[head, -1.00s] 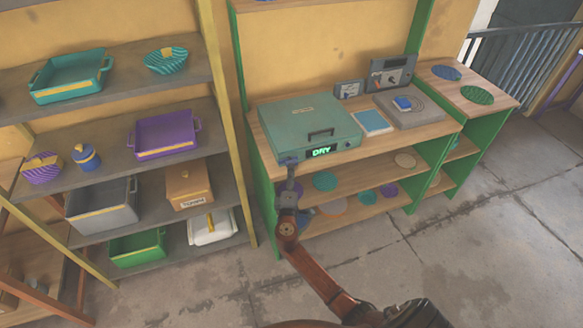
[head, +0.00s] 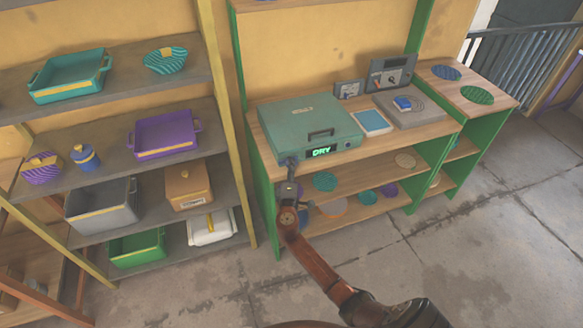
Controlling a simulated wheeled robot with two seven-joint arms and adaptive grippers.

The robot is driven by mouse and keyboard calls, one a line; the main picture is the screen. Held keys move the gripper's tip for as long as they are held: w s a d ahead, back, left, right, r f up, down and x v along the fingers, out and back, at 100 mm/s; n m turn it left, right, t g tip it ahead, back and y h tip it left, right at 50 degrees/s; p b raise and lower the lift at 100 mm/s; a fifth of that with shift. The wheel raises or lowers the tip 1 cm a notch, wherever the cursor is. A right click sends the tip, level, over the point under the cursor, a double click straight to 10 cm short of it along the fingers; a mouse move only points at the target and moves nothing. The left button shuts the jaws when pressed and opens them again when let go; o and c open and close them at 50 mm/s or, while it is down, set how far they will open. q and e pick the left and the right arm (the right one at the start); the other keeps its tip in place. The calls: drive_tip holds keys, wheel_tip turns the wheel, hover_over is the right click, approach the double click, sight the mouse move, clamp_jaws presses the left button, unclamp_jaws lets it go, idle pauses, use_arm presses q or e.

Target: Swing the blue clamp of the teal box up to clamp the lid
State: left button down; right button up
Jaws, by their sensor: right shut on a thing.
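The teal box (head: 300,116) sits on the wooden counter, its lid down, with a dark handle and a lit "DRY" display (head: 321,152) on its front. My right gripper (head: 290,166) is at the box's lower left front corner, just left of the display. It is shut on a small part there. That part is mostly hidden by the gripper, and its blue colour is hard to make out; it is where the blue clamp appears to be. My left gripper is not in view.
A blue-topped pad (head: 374,122) and a grey device with a blue block (head: 402,104) stand right of the box. Shelves below the counter (head: 384,146) hold several round plates. A rack with trays (head: 165,134) stands at left. The floor in front is clear.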

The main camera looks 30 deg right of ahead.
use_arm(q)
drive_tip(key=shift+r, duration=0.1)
use_arm(e)
drive_tip(key=shift+m, duration=0.3)
clamp_jaws()
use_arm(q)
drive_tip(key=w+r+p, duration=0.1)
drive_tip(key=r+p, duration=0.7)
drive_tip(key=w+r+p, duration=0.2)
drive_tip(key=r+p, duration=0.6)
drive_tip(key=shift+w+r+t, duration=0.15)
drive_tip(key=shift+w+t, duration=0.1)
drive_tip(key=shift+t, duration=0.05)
use_arm(e)
drive_tip(key=shift+s+d+r+m+g+y, duration=0.1)
drive_tip(key=shift+m+g+y, duration=0.15)
drive_tip(key=shift+m+y, duration=1.45)
drive_tip(key=shift+w+d+r+m+g+y, duration=0.1)
drive_tip(key=shift+m+g+y, duration=0.5)
drive_tip(key=shift+m, duration=2.05)
drive_tip(key=shift+s+d+r+m+t+y, duration=0.1)
drive_tip(key=shift+m+y, duration=1.4)
drive_tip(key=shift+m, duration=0.65)
drive_tip(key=shift+f, duration=0.1)
drive_tip(key=o, duration=0.8)
unclamp_jaws()
drive_tip(key=shift+c, duration=0.2)
